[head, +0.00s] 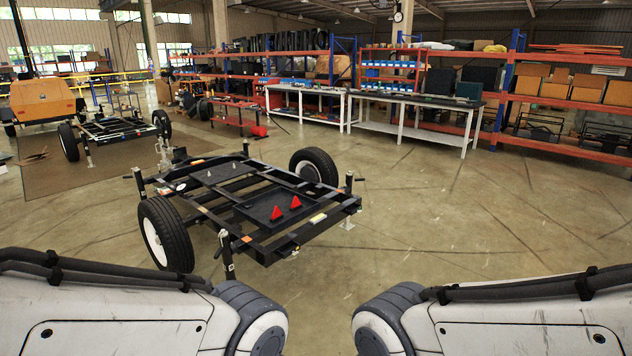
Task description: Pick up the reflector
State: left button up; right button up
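Two small red triangular reflectors lie on a dark flat panel of the black trailer frame (205,213) in the middle of the head view. One reflector (276,213) is on the left and the other reflector (295,203) is just to its right and slightly farther back. Both are uncovered. Only my two white arm links show, at the lower left and lower right corners. Neither gripper is in view, so I cannot see what they hold.
The trailer has a near-left wheel (165,234), a far-right wheel (314,167) and upright corner posts. A second trailer (115,128) stands far left. Workbenches (420,98) and orange-and-blue shelving (590,103) line the back. The floor on the right (470,215) is clear.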

aim_at(276, 215)
jog(key=z, duration=0.3)
jog(key=i, duration=2.2)
jog(key=u, duration=0.3)
jog(key=i, duration=2.15)
jog(key=u, duration=0.95)
jog(key=i, duration=0.55)
jog(key=u, duration=0.05)
